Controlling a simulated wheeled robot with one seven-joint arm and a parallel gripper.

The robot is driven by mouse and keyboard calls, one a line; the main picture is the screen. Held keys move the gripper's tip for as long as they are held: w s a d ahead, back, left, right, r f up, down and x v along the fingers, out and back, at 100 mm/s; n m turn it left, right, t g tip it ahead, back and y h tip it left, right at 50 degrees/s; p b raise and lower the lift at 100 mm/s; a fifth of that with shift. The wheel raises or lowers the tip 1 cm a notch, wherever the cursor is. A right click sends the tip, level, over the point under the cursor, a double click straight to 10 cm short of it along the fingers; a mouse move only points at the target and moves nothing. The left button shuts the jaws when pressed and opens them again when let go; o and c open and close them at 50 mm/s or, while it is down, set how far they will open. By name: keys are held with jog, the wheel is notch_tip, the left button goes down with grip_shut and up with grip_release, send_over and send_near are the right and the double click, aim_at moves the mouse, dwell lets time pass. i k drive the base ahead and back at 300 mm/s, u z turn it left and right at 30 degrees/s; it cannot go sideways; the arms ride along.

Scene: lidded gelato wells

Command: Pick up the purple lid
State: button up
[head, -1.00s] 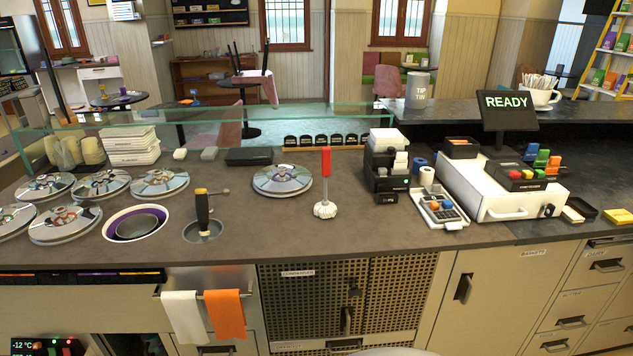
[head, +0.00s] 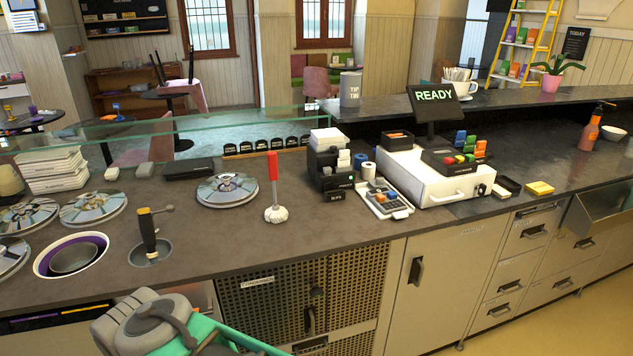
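No lid with a clearly purple top shows. A round well with a purple inner ring (head: 98,240) stands uncovered at the left of the counter, with a grey bowl-like inside. A shiny silver lid with a centre knob (head: 227,188) lies by itself on the middle of the counter. Several similar silver lids (head: 93,207) sit at the far left, some cut off by the picture edge. I cannot tell which lid is the purple one. Part of my grey and green arm shows at the bottom left, but my gripper's fingertips are not in view.
A black-handled tool stands in a small round well (head: 151,254). A glass screen (head: 180,124) runs behind.

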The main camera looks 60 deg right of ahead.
aim_at(227, 190)
jog(key=z, duration=1)
jog(key=i, duration=1)
